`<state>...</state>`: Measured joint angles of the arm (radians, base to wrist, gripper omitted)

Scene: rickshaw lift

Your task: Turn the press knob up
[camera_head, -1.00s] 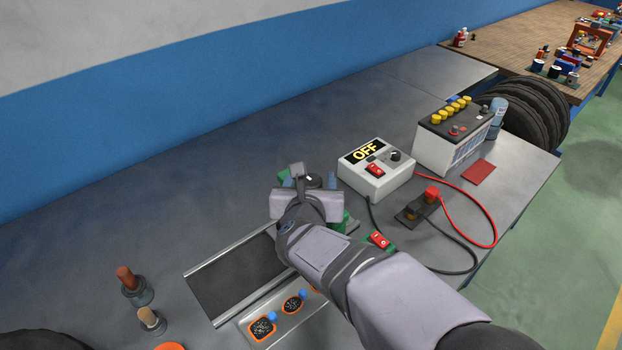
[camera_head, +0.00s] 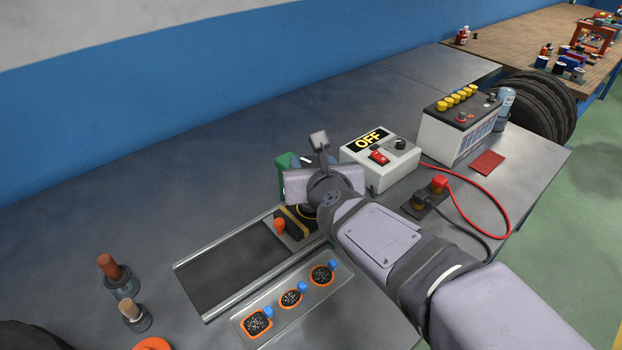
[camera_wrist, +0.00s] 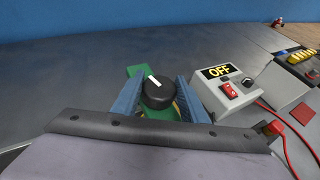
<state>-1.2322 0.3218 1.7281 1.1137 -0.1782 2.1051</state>
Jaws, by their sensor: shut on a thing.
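The press knob (camera_wrist: 158,94) is a round black knob with a white pointer line, on a green press body (camera_wrist: 135,72). The pointer leans up and to the left in the wrist view. The two blue fingers of my gripper (camera_wrist: 161,90) stand on either side of the knob and are shut on it. In the head view, my gripper and wrist cover most of the knob, and part of the green press (camera_head: 286,178) shows behind them. The lower part of the press is hidden.
A white control box (camera_head: 381,158) marked OFF, with a red switch and its own small knob, stands close to the right. A battery (camera_head: 455,136) and cables lie beyond it. A dark plate (camera_head: 232,265) and a tray of patches (camera_head: 290,300) lie in front. The bench behind is clear.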

